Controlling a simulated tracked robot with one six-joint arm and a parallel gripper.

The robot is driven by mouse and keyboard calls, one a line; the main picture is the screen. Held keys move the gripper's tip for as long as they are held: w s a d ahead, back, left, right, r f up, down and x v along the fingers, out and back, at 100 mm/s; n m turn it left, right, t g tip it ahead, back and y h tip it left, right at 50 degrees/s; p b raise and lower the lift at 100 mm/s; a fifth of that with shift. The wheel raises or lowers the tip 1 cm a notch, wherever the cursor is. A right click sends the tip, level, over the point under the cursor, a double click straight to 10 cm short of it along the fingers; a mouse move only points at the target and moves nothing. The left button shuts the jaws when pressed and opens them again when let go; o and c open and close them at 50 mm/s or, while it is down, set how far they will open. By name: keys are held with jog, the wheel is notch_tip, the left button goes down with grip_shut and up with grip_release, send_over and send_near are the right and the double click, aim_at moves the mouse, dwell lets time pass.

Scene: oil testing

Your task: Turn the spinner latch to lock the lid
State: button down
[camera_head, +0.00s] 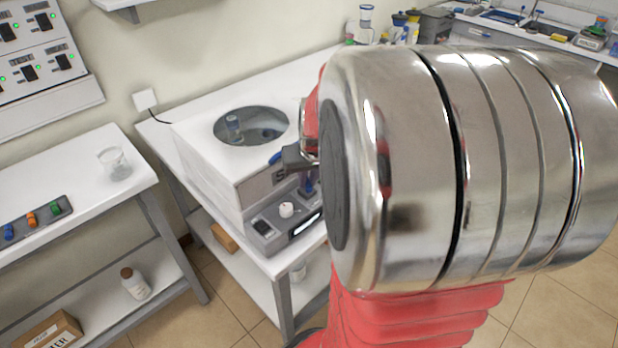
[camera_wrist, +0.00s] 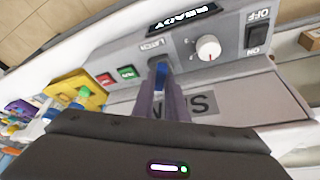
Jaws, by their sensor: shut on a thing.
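The spinner (camera_head: 200,170) is a white box on a white table. Its round top window (camera_head: 262,128) looks dark, with a tube inside; I cannot tell how the lid edge sits. The blue latch (camera_wrist: 160,68) is on the grey front panel (camera_wrist: 180,55), under the word LATCH. It stands roughly upright in the wrist view. My gripper (camera_wrist: 164,82) is shut on the latch, its two fingers on either side of it. In the head view, my arm hides much of the spinner's right side and most of my gripper.
The panel also has a white knob (camera_wrist: 208,47), an on/off switch (camera_wrist: 258,35), a red button (camera_wrist: 107,78), a green button (camera_wrist: 127,71) and a display (camera_wrist: 183,20) reading READY. A yellow rack (camera_wrist: 88,92) stands nearby. A glass beaker (camera_head: 114,162) is on the left table.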

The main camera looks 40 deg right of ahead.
dwell(0.4)
jog(key=c, duration=1.8)
grip_release()
jog(key=shift+o, duration=0.2)
jog(key=shift+r, duration=0.15)
jog(key=v, duration=1.3)
jog(key=shift+r, duration=0.2)
jog(key=shift+s+a, duration=0.1)
jog(key=shift+s, duration=0.05)
